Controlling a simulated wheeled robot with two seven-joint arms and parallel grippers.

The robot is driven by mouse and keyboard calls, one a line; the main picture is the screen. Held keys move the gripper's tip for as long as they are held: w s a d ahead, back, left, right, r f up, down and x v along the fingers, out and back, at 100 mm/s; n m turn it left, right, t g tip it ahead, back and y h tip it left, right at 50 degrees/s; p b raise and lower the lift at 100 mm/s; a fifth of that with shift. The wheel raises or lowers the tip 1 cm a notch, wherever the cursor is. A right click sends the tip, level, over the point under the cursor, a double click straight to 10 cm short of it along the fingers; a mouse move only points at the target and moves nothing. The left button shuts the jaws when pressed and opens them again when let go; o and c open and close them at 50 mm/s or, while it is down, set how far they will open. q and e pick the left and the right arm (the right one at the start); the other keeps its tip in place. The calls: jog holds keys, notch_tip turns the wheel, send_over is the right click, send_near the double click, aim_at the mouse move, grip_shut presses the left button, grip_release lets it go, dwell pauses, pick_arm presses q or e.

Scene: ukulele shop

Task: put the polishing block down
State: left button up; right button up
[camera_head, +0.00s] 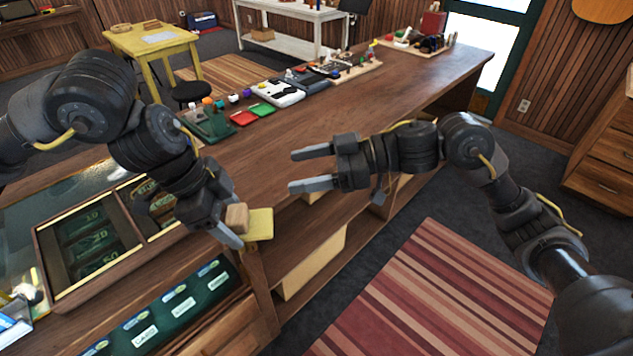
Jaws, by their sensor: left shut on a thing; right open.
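A small tan wooden block (237,216), which looks like the polishing block, sits between the fingers of my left gripper (230,222). The gripper is shut on it, near the front edge of the wooden counter (330,130). A flat yellow piece (261,225) shows right beside the block, at the counter's edge. I cannot tell whether it touches the block or is joined to it. My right gripper (291,170) is open and empty, pointing left over the front part of the counter.
A wooden display case (88,288) with dark compartments lies left of the block. Green packets (165,308) stand in front of it.

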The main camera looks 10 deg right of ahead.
jog(key=n+g+h, duration=0.1)
jog(key=n+h, duration=0.1)
send_near(243, 213)
jog(key=x, duration=0.8)
jog(key=shift+w+a+f, duration=0.1)
jog(key=shift+a+f, duration=0.05)
jog(key=c, duration=1)
pick_arm(q)
jog(key=o, duration=1)
pick_arm(e)
jog(key=shift+c, duration=0.4)
